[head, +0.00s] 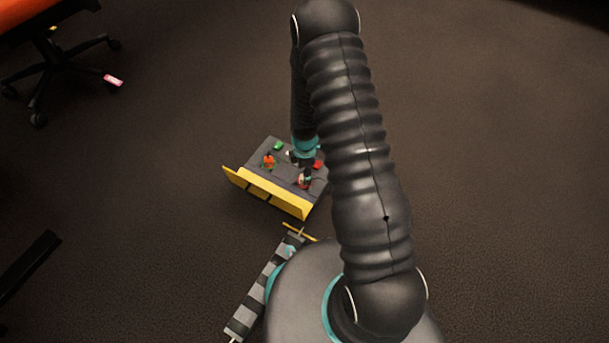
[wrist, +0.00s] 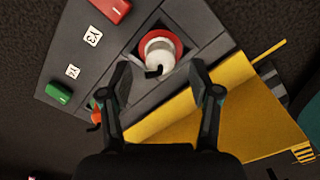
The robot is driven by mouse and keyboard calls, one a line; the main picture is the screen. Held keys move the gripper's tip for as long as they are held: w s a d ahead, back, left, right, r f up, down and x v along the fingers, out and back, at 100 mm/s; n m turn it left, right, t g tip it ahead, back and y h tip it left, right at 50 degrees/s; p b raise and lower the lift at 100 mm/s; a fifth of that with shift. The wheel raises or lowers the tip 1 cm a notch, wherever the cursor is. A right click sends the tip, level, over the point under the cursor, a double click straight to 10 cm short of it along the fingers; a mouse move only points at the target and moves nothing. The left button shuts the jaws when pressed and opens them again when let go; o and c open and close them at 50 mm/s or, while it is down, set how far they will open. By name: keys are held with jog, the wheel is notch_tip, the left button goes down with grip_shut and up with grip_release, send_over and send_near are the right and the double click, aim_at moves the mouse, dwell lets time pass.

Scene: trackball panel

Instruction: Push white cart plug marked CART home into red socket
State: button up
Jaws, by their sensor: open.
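The white plug (wrist: 159,56) stands at the red socket (wrist: 144,44) in the wrist view, with the socket's red rim showing around it. A short black piece, perhaps its cable, sticks out on the near side. I cannot read a CART mark or tell how deep the plug sits. My gripper (wrist: 161,78) is open, its two fingers apart on either side below the plug, with nothing between the tips. In the head view the plug and socket (head: 303,181) are small and partly hidden by my arm.
The grey panel (wrist: 72,50) has a yellow front lip (wrist: 215,105). It carries a red block (wrist: 110,9), a green block (wrist: 59,93), Y3 and Y4 labels, and an orange piece (head: 268,161). A striped bar (head: 264,286) lies near my base.

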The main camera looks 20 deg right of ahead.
notch_tip(320, 180, up, 9)
dwell(0.3)
jog(key=shift+f, duration=0.15)
dwell(0.5)
